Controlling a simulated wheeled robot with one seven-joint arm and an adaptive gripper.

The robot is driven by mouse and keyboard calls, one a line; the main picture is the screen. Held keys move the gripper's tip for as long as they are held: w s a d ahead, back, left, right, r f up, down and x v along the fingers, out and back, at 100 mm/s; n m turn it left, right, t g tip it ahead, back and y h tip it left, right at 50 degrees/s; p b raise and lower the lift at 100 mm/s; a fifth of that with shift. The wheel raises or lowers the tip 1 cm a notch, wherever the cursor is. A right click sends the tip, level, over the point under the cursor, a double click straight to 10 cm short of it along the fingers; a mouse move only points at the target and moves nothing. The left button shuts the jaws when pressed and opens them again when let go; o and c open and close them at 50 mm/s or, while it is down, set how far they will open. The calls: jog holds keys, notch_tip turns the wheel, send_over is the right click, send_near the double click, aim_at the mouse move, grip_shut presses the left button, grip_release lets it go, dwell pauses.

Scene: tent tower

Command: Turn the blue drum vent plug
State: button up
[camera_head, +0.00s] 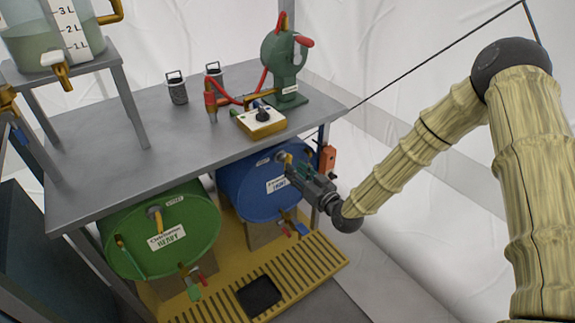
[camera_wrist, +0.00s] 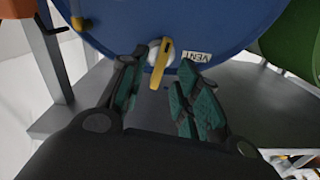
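The blue drum (camera_head: 243,192) lies on its side under the grey table, its round end facing out. Its vent plug (camera_head: 283,157) shows near the top of that end, partly hidden by my gripper (camera_head: 294,171). In the wrist view the blue drum (camera_wrist: 220,18) fills the top. The vent plug (camera_wrist: 161,62) is a pale round fitting with a yellow bar handle, left of a "VENT" label. My gripper (camera_wrist: 158,88) is open, with its green-padded fingers on either side of the handle's lower end. A gap shows between the pads and the handle; I cannot tell the depth.
A green drum (camera_head: 192,235) lies left of the blue one. The grey table (camera_head: 130,125) overhangs both and bears a green hand pump (camera_head: 283,62) and a switch box (camera_head: 262,122). An orange object (camera_head: 328,158) hangs to the right. A yellow slatted platform (camera_head: 300,265) lies below.

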aim_at(285, 161)
jog(key=shift+b+x, duration=0.3)
jog(key=shift+x, duration=2.3)
jog(key=c, duration=0.6)
jog(key=shift+c, duration=0.2)
